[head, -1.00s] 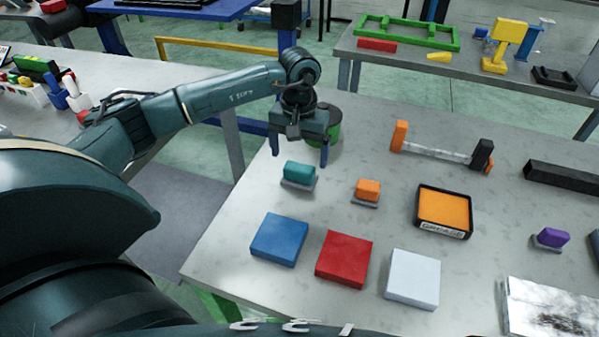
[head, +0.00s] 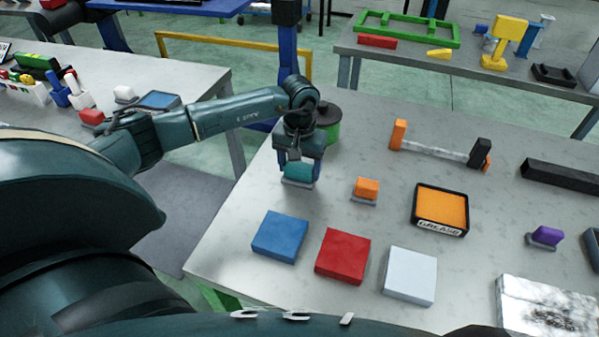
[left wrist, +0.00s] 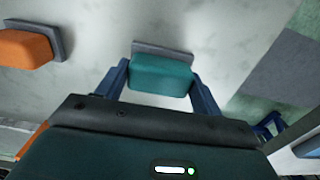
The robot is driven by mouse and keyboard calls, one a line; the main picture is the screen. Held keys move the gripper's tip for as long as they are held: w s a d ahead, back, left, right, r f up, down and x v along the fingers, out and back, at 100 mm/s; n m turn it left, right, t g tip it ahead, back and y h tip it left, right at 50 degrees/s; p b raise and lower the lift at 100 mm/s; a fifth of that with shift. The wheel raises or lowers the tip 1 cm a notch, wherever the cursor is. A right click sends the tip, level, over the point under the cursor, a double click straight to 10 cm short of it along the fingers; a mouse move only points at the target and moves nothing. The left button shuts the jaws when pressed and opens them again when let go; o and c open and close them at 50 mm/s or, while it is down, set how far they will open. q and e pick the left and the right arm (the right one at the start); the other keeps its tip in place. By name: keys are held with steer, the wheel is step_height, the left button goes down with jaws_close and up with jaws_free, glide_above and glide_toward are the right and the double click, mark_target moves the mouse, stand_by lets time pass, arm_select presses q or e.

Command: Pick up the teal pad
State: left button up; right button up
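The teal pad (head: 298,172) is a small rounded block on a thin grey base, and it sits on the grey table at the table's left side. My left gripper (head: 300,170) points down over it, with one blue finger on each side. In the left wrist view the teal pad (left wrist: 160,75) lies between the two fingers (left wrist: 160,85), which appear shut on its sides. The grey base shows beyond the pad, and no clear lift off the table shows. My right gripper is not in view.
An orange pad (head: 367,187) stands close to the right. Blue (head: 280,236), red (head: 342,256) and white (head: 409,275) blocks lie in front. A green and dark round container (head: 328,123) stands just behind the gripper. A grease tray (head: 440,208) lies farther right.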

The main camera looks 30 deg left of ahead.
mark_target(300, 165)
arm_select(q)
steer(key=c, duration=0.6)
step_height(300, 165, up, 10)
steer(key=shift+r+b, duration=0.1)
steer(key=shift+b, duration=0.9)
steer(key=o, duration=0.6)
steer(key=shift+c, duration=0.2)
steer(key=c, duration=0.4)
